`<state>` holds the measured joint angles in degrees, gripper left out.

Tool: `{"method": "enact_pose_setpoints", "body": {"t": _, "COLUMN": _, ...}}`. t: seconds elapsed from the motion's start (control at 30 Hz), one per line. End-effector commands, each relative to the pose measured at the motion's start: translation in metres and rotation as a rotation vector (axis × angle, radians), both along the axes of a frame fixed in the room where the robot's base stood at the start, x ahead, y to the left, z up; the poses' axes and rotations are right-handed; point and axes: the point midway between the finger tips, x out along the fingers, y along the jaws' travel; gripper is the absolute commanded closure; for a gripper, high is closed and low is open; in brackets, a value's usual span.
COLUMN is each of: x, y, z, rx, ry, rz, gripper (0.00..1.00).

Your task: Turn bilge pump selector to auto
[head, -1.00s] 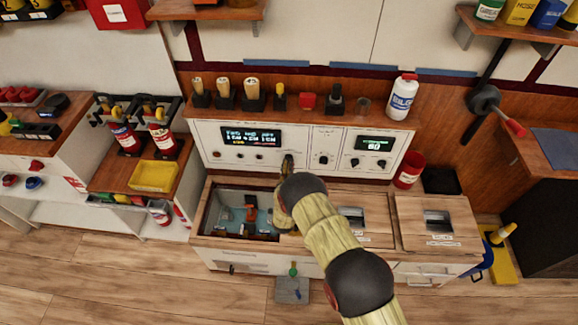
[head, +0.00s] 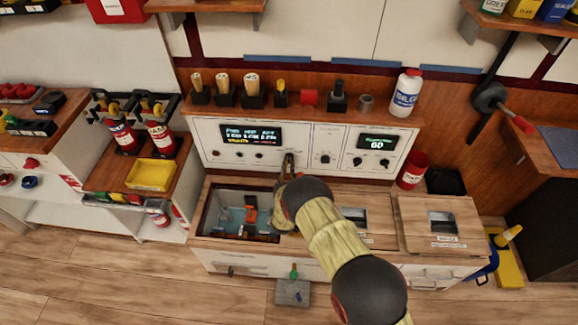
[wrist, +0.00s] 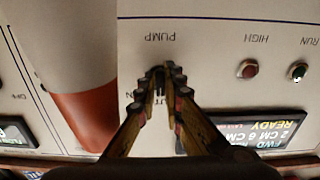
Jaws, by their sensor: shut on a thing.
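The pump selector is a small dark knob (wrist: 160,80) on the pale control panel (head: 220,158), beside an upside-down PUMP label in the wrist view. My gripper (wrist: 162,92) is shut on it, with a fingertip on each side. The fingers hide most of the knob, so its pointing direction cannot be told. In the head view my gripper (head: 286,172) reaches the panel's lower middle, left of two other dials. The selector's other labels are mostly hidden behind the fingers.
A large white and red-brown cylindrical shape (wrist: 75,60) fills the wrist view's left. Below the panel is an open bilge compartment (head: 222,213). A white bottle (head: 405,95) stands on the shelf above.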

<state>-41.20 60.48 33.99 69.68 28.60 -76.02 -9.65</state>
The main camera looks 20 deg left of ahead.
Motion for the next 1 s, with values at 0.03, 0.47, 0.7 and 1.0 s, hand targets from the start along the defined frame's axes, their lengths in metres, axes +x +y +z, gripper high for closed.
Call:
{"method": "enact_pose_setpoints", "body": {"t": 0.03, "x": -0.0004, "y": 0.0006, "z": -0.0007, "rx": 0.010, "ry": 0.004, "rz": 0.001, "gripper": 1.00}}
{"method": "enact_pose_setpoints", "body": {"t": 0.47, "x": -0.0003, "y": 0.0008, "z": 0.0000, "rx": 0.037, "ry": 0.010, "rz": 0.001, "gripper": 1.00}}
{"method": "enact_pose_setpoints", "body": {"t": 0.7, "x": -0.0002, "y": 0.0007, "z": 0.0000, "rx": 0.037, "ry": 0.009, "rz": 0.001, "gripper": 0.84}}
{"method": "enact_pose_setpoints", "body": {"t": 1.0, "x": -0.0001, "y": 0.0003, "z": 0.0000, "rx": 0.034, "ry": 0.008, "rz": 0.000, "gripper": 0.83}}
